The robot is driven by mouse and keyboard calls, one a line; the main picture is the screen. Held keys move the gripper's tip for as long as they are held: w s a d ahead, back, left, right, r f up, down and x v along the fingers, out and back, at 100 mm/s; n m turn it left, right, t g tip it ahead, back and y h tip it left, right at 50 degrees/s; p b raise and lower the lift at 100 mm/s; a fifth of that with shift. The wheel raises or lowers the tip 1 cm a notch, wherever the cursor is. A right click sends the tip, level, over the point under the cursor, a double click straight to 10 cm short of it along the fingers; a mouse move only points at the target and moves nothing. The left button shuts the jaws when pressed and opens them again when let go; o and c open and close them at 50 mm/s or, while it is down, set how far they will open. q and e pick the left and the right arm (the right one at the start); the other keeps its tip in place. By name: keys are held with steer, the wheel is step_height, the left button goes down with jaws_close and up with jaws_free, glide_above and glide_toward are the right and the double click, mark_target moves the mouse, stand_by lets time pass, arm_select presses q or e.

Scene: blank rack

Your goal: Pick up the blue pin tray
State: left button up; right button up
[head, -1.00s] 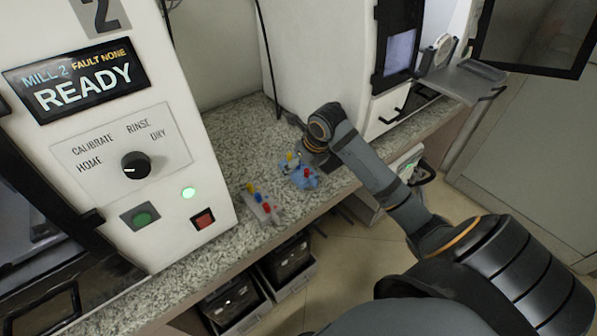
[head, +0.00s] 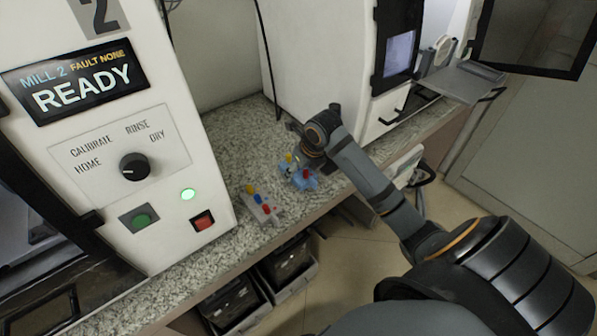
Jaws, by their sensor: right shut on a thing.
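The blue pin tray (head: 300,180) is at the middle of the head view, over the speckled counter between the two machines. It carries a yellow pin and a red pin that I can make out. My right gripper (head: 297,165) reaches it from behind and is shut on it; the fingers are small and partly hidden by the tray and the wrist. I cannot tell whether the tray is clear of the counter. My left gripper is out of view.
A grey pin tray (head: 262,208) with yellow, blue and red pins lies just left on the counter (head: 240,135). Mill 2 (head: 120,130) stands at left, another white machine (head: 330,60) at right. Dark bins (head: 287,262) sit below the counter's front edge.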

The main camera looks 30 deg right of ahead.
mark_target(299, 171)
steer(key=shift+r, duration=0.1)
steer(key=shift+r, duration=1.5)
steer(key=s+a+r+p, duration=0.8)
steer(key=s+a+r, duration=0.1)
steer(key=s+r, duration=0.1)
steer(key=shift+s+p, duration=0.3)
steer(key=shift+s, duration=0.05)
